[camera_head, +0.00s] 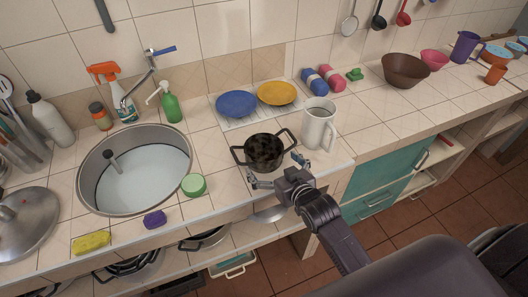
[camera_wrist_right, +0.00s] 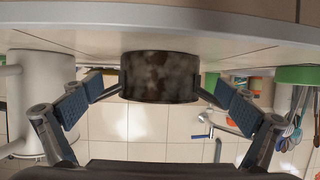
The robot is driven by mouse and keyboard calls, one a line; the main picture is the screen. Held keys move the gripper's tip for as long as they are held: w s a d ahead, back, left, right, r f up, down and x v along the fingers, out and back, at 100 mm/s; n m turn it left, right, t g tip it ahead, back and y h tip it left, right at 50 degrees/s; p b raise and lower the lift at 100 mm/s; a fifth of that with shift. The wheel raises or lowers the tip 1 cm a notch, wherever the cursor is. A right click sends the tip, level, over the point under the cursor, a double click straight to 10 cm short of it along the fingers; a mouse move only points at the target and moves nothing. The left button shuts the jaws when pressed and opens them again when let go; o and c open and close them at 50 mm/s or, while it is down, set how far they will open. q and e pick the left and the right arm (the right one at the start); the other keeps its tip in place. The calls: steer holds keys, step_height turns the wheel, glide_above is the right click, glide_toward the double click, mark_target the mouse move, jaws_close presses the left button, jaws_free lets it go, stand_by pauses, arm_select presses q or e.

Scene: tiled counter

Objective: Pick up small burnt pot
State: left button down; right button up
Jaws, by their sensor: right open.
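The small burnt pot (camera_head: 264,150) is dark with brown scorch marks and two side handles. It stands upright on the counter, right of the sink. My right gripper (camera_head: 281,172) is open at the pot's near side, with its fingers spread. In the right wrist view the picture is upside down, and the pot (camera_wrist_right: 160,80) shows centred between the two fingers of the gripper (camera_wrist_right: 160,92). I cannot tell whether the fingertips touch it. My left gripper is not in view.
A white mug (camera_head: 318,126) stands close right of the pot. Blue (camera_head: 237,104) and yellow (camera_head: 277,93) plates lie behind. The counter's front edge is close.

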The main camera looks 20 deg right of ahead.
mark_target(260, 152)
steer(key=x, duration=0.4)
steer(key=shift+w+f, duration=0.15)
steer(key=shift+w, duration=0.05)
steer(key=shift+s, duration=0.1)
steer(key=c, duration=1.3)
